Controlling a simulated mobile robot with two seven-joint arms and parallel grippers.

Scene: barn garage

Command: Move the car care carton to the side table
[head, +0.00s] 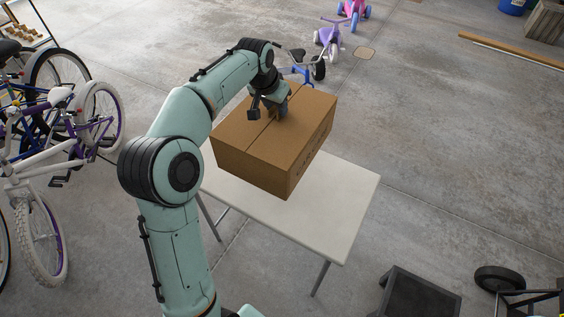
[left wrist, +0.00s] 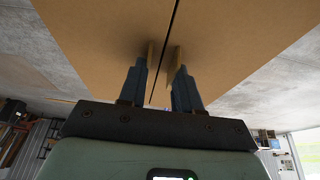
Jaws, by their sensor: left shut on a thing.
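The car care carton (head: 262,128) is a closed brown cardboard box with a dark seam along its top and dark printing on its right side. It is at the far part of the white side table (head: 335,192); I cannot tell whether its base touches the tabletop. My left gripper (head: 273,114) points down at the middle of the carton's top and is shut on the carton. In the left wrist view, the fingers (left wrist: 160,78) meet tan parts at the carton's top (left wrist: 95,35), beside the seam. The exact grip is partly hidden. My right gripper is out of view.
Bicycles (head: 60,140) stand at the left. A blue tricycle (head: 298,72) is behind the carton, with a purple one (head: 330,38) farther back. A dark stool-like box (head: 420,292) stands at the lower right.

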